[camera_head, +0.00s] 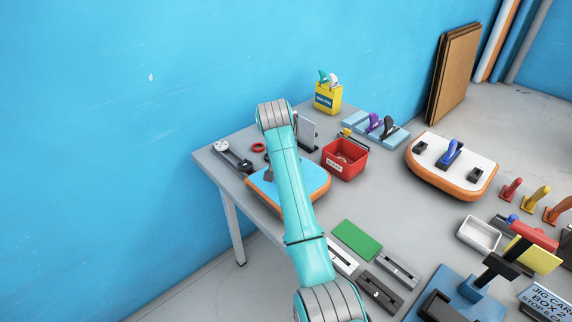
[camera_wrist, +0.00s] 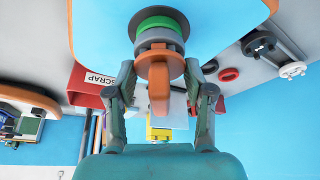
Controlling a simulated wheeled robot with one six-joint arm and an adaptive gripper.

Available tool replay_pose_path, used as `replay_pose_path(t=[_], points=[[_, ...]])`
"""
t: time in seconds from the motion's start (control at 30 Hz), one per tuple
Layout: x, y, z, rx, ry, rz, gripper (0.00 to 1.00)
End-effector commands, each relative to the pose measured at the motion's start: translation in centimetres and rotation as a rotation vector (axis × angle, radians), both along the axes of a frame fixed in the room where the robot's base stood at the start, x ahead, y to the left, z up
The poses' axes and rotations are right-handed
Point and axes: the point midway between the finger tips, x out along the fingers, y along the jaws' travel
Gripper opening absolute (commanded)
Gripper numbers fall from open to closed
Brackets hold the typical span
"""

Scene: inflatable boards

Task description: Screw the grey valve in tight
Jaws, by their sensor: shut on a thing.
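The blue-topped inflatable board (camera_wrist: 222,14) with an orange rim surrounds the valve. In the head view the board (camera_head: 318,178) lies on the table, partly behind my arm, which hides the valve and my gripper.
A red scrap bin (camera_head: 345,161) stands close to the board's right. Red rings (camera_head: 258,147) and a dark tool with a pale round end (camera_head: 222,146) lie to its left. A yellow box (camera_head: 328,98) stands at the back. A white-topped board (camera_head: 428,149) lies further right.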

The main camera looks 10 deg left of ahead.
Motion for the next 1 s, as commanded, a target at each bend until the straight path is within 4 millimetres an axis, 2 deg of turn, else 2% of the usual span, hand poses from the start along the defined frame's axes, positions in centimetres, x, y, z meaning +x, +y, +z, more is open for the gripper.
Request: replay_pose_path(t=[0.2,0.57,0.8,1.0], points=[[0.00,0.11,0.07,0.000,0.000,-0.159,0.11],[0.01,0.09,0.06,-0.001,0.000,-0.192,0.11],[0.02,0.12,0.06,-0.002,0.001,-0.405,0.11],[0.02,0.10,0.05,-0.001,-0.001,-0.472,0.11]])
